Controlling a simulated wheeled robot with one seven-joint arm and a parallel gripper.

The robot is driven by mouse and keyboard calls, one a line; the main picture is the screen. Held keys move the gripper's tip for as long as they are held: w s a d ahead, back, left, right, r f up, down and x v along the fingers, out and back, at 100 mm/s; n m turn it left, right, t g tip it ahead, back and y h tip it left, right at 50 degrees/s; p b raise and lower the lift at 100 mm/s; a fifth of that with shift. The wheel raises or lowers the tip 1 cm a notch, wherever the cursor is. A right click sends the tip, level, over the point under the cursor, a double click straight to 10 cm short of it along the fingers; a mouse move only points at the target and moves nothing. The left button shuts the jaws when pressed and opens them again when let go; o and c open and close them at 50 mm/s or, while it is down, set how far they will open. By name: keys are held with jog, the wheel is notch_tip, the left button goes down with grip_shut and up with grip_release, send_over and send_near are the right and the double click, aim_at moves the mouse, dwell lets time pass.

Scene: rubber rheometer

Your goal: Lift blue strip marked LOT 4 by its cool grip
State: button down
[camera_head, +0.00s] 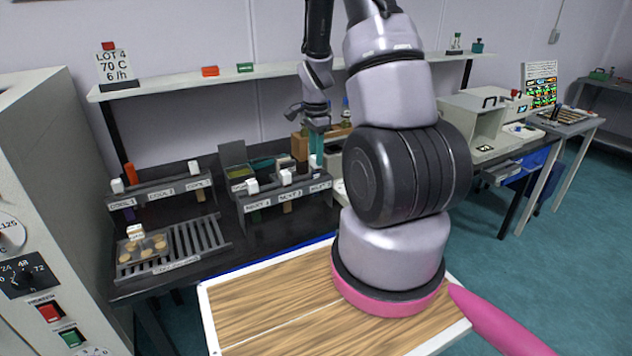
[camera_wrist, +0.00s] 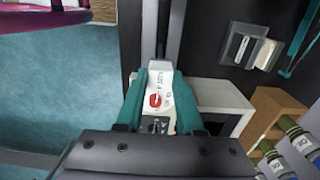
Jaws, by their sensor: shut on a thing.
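My gripper (camera_head: 316,158) has teal fingers and is over the right end of the middle rack (camera_head: 262,199) in the head view. In the wrist view my gripper (camera_wrist: 158,88) is shut on a white grip (camera_wrist: 160,84) with a red mark and small print, partly readable as LOT 4. A narrow dark bluish piece (camera_wrist: 176,30) runs up beyond the grip; I cannot tell for certain that it is the strip's body.
A left rack (camera_head: 160,190) holds other white-gripped strips. A slotted tray (camera_head: 200,237) and a tray of round pieces (camera_head: 140,247) lie at front left. A LOT 4 sign (camera_head: 112,66) stands on the shelf (camera_head: 180,80).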

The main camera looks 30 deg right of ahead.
notch_tip(320, 180, up, 9)
dwell(0.8)
jog(key=shift+r, duration=0.1)
